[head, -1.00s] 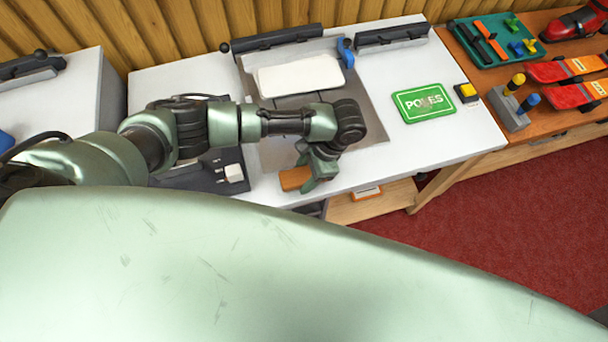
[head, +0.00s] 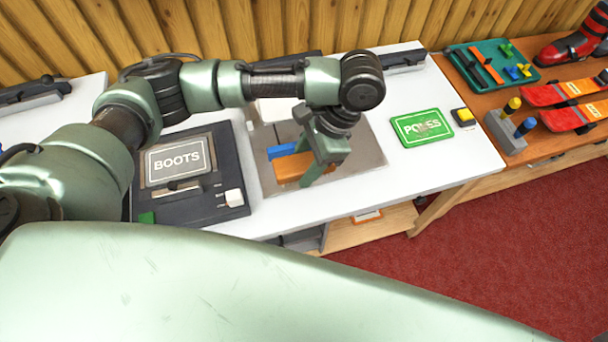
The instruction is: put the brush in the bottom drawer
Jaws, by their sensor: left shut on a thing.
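My left gripper (head: 320,174) is shut on a brown-orange block-like thing (head: 291,169), which looks like the brush. It holds it in front of the grey mat (head: 365,152) on the white bench; the gap to the mat is hard to judge. A blue strip (head: 287,150) shows just behind the block; I cannot tell whether it is part of the brush. Below the bench is a wooden drawer front or shelf (head: 375,233) with an orange-edged label (head: 367,216). I cannot tell which drawer is the bottom one. My right gripper is not in view.
A dark unit with a BOOTS plate (head: 178,160) stands on the bench at left. A green POLES sign (head: 422,127) lies at right, near a yellow button (head: 463,116). The wooden table (head: 550,140) at right holds ski gear. Red carpet (head: 480,230) lies clear in front.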

